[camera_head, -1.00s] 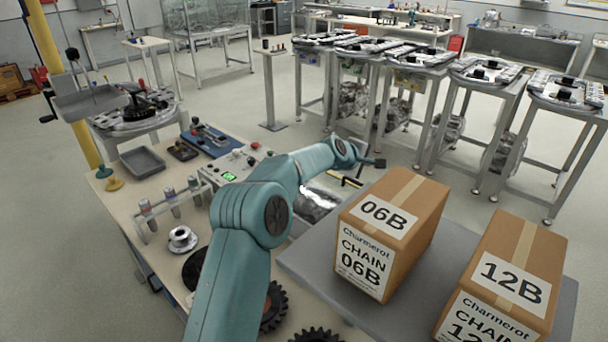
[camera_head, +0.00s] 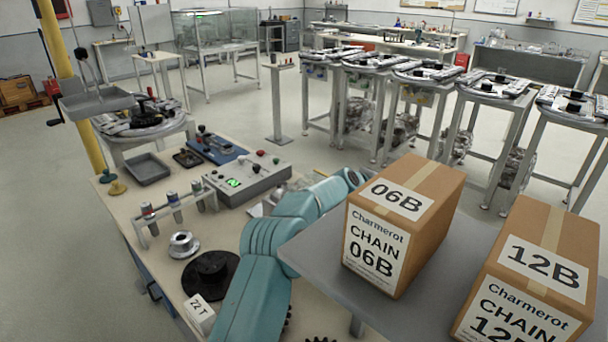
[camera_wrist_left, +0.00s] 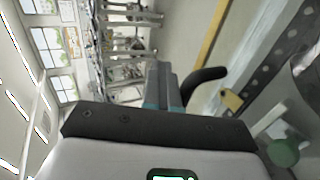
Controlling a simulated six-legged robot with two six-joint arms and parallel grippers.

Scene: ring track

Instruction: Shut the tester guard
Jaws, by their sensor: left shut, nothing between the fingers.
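My left arm (camera_head: 275,245) reaches across the bench in the head view, and its gripper is hidden behind the 06B box. In the left wrist view my left gripper (camera_wrist_left: 163,80) is shut and empty. Just right of its fingers is a black curved handle (camera_wrist_left: 207,78); I cannot tell whether they touch. Beyond it are a yellow bar (camera_wrist_left: 213,40) and a clear panel (camera_wrist_left: 250,50), perhaps parts of the tester guard. How far the guard is open cannot be told. In the head view the arm and box hide most of that spot. My right gripper is not in view.
The 06B box (camera_head: 408,215) and 12B box (camera_head: 535,265) stand on a grey surface (camera_head: 320,262) right of my arm. A control box with a green display (camera_head: 245,182), a tube rack (camera_head: 172,208) and a black disc (camera_head: 210,273) occupy the bench. A green knob (camera_wrist_left: 285,151) is near the wrist.

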